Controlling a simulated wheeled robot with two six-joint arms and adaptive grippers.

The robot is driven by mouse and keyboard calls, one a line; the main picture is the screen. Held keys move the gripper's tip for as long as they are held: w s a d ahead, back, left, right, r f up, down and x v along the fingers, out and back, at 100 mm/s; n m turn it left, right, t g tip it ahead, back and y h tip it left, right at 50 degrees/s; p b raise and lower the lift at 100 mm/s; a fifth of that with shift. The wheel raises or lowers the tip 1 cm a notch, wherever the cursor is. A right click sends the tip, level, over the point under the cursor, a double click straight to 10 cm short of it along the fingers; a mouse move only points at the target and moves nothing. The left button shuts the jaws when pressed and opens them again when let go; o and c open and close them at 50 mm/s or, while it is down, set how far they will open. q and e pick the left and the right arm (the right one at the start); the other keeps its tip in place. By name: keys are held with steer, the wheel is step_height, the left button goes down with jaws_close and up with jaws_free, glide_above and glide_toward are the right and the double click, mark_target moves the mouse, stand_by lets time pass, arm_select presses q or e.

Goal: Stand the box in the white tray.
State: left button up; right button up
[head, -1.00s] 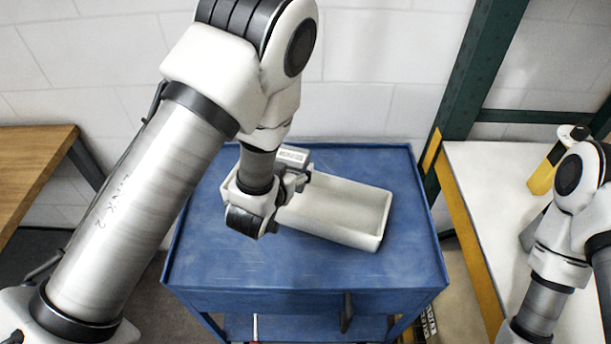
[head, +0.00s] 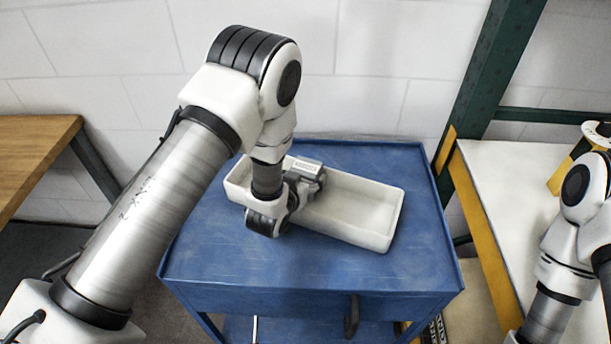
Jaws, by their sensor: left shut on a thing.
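The white tray (head: 372,238) is a long, shallow, open tray lying at a slant on the blue cart top. My left gripper (head: 306,182) reaches over the middle of the tray and is shut on the box. The box (head: 305,165) is small and pale grey, and only its upper part shows behind the gripper. It is above or inside the tray near the far long wall. Its lower part is hidden, so I cannot tell whether it touches the tray floor. The right part of the tray is empty. My right gripper is out of view.
The blue cart (head: 420,270) has free room around the tray. A wooden table (head: 35,150) stands at the left.

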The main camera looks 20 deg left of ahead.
arm_select(q)
steer(key=shift+w+f, duration=0.1)
steer(key=shift+f, duration=0.1)
steer(key=o, duration=1.4)
steer(key=shift+r, duration=0.25)
steer(key=shift+s, duration=0.4)
steer(key=b+v, duration=0.1)
steer(key=v, duration=1)
steer(key=shift+b, duration=0.3)
steer(key=shift+r, duration=0.1)
